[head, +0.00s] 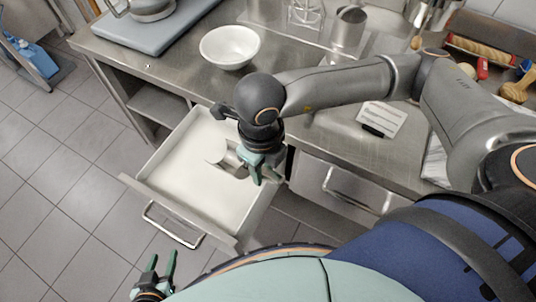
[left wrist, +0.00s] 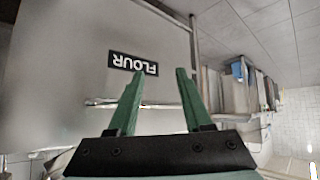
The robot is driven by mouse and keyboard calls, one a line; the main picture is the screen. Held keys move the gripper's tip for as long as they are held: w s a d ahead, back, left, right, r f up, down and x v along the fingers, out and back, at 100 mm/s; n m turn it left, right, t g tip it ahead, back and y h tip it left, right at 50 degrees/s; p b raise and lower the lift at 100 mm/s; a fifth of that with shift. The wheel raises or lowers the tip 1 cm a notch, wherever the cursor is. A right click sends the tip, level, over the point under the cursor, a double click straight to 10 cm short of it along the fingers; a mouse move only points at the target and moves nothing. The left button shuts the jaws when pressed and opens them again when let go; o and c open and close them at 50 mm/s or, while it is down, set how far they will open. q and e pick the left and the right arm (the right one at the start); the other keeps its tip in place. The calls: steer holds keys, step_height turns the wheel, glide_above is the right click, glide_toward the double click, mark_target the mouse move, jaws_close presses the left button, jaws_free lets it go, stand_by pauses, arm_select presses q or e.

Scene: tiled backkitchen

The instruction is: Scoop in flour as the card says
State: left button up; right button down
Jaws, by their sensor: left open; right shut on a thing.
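The open drawer (head: 133,184) holds white flour (head: 180,178). Its front shows in the left wrist view with an upside-down FLOUR label (left wrist: 133,63). My right gripper (head: 260,170) is over the drawer's right part, shut on a scoop (head: 219,157) that is low at the flour. The arm hides part of the scoop, and I cannot tell how much flour is in it. My left gripper (head: 162,272) is open and empty, in front of the drawer; its fingers also show in the left wrist view (left wrist: 160,85). A white bowl (head: 230,47) stands on the counter. The card (head: 381,118) lies on the counter; its writing is too small to read.
A grey scale or board (head: 150,30) is at the back left of the steel counter. A rolling pin (head: 482,52) lies at the right. A closed drawer (head: 340,185) is beside the open one.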

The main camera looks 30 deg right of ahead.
mark_target(230, 164)
step_height(230, 164, down, 11)
steer(key=w+a+b, duration=0.1)
steer(key=w+b, duration=0.1)
steer(key=b, duration=0.6)
stand_by(0.4)
steer(key=shift+r, duration=0.1)
steer(key=shift+s+f+b, duration=0.1)
steer(key=shift+f+b, duration=0.25)
steer(key=shift+f, duration=0.05)
stand_by(0.6)
steer(key=shift+w+a+r+b, duration=0.1)
steer(key=shift+w+a+b, duration=0.25)
steer(key=shift+w, duration=0.3)
